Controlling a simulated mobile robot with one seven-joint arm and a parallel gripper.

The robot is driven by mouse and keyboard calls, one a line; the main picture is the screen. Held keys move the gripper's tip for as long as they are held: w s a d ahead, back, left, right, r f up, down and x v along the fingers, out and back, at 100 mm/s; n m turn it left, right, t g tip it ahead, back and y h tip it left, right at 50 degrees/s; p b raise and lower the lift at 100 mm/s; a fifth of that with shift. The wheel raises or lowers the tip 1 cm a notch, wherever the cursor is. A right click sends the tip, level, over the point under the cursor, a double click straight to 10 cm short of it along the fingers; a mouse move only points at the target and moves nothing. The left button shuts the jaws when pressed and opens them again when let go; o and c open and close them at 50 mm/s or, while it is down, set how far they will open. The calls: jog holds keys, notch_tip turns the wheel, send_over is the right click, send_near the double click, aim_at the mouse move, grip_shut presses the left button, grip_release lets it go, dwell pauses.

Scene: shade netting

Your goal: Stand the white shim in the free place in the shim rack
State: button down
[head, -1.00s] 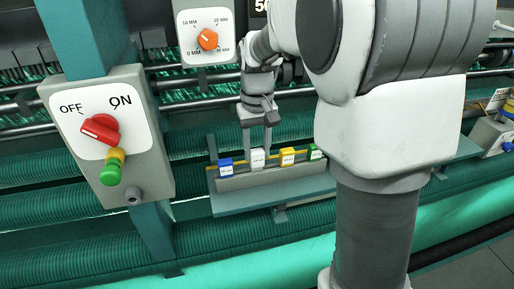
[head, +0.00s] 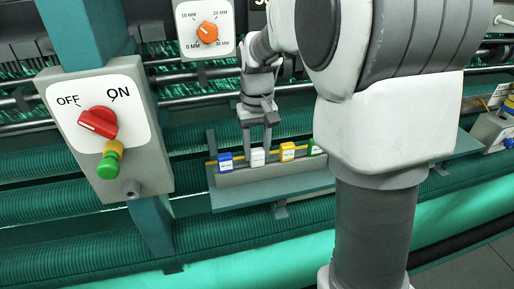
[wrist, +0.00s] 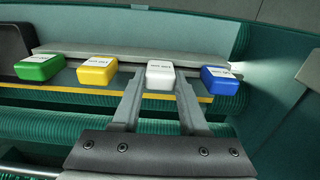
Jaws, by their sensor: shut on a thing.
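The white shim (head: 257,158) stands in the shim rack (head: 255,174), between the blue shim (head: 225,162) on the left and the yellow shim (head: 287,152). My gripper (head: 257,147) comes down on it from above and is shut on it. In the wrist view the white shim (wrist: 160,75) sits between the fingertips of my gripper (wrist: 158,88), in line with the other shims. The green shim (head: 314,148) is at the rack's right end, partly hidden by my arm. How deep the white shim sits cannot be told.
The rack is on a teal shelf (head: 285,187). A grey box with a red switch (head: 98,122) and a green knob stands at the left. A panel with an orange dial (head: 207,33) is above. A box with a blue knob (head: 508,143) is at the far right.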

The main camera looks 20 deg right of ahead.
jog(key=shift+c, duration=1.8)
grip_release()
jog(key=shift+f, duration=0.1)
notch_tip(320, 180, up, 18)
jog(key=shift+f+p, duration=0.25)
jog(key=shift+p, duration=0.1)
jog(key=s+f+t, duration=0.2)
jog(key=s+f, duration=0.2)
jog(key=s, duration=0.6)
jog(key=s+f+t, duration=0.3)
jog(key=s+f, duration=0.2)
jog(key=s, duration=0.5)
jog(key=shift+s+t, duration=0.2)
jog(key=shift+t, duration=0.1)
